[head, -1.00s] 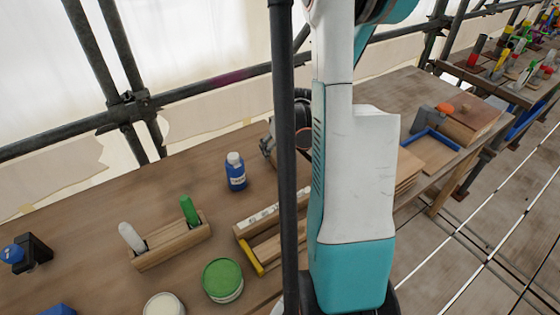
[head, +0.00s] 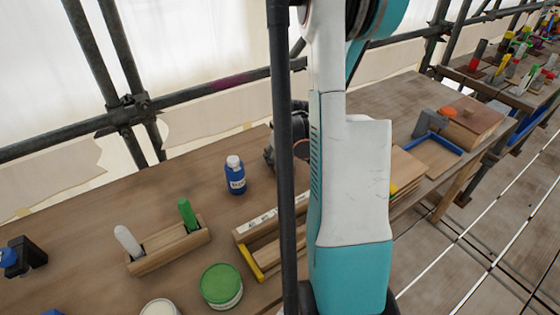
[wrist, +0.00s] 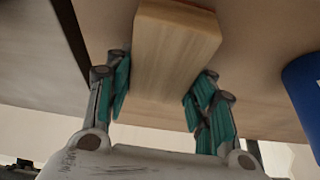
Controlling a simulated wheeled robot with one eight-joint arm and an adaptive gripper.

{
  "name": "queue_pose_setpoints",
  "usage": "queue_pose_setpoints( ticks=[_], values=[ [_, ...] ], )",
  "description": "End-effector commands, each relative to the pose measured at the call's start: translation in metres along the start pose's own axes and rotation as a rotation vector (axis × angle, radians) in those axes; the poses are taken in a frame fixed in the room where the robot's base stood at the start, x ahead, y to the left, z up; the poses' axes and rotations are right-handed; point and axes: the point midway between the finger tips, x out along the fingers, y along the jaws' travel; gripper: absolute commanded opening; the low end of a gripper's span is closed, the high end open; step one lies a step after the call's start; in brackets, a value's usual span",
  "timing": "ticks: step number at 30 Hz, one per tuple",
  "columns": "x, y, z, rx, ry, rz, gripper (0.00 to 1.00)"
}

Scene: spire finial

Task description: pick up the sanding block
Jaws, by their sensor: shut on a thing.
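The sanding block, a plain pale wooden block (wrist: 176,48), shows in the wrist view between the two teal-padded fingers of my gripper (wrist: 158,98). The fingers are shut on its sides, and it extends beyond them toward the top of the picture. Whether it touches the wooden surface behind it I cannot tell. In the head view, only a dark part of my gripper (head: 269,155) shows, left of the dark pole and right of the blue bottle. The block is hidden there behind the pole and my arm.
The blue bottle (head: 235,175) stands close left of my gripper. A wooden holder (head: 170,249) with white and green handles, a green-lidded tin (head: 221,286) and a wooden tray with a yellow end (head: 252,262) stand nearer. A dark vertical pole (head: 285,120) crosses before my arm.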

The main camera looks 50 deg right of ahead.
Motion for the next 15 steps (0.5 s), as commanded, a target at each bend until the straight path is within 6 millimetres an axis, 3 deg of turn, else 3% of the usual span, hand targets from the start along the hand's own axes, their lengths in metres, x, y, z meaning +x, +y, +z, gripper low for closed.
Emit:
queue_pose_setpoints(
  ticks=[8, 15],
  values=[
    [-0.012, 0.0, -0.005, 0.0, 0.0, 0.0, 0.23],
    [-0.052, 0.0, -0.021, 0.0, 0.0, 0.0, 0.23]
  ],
)
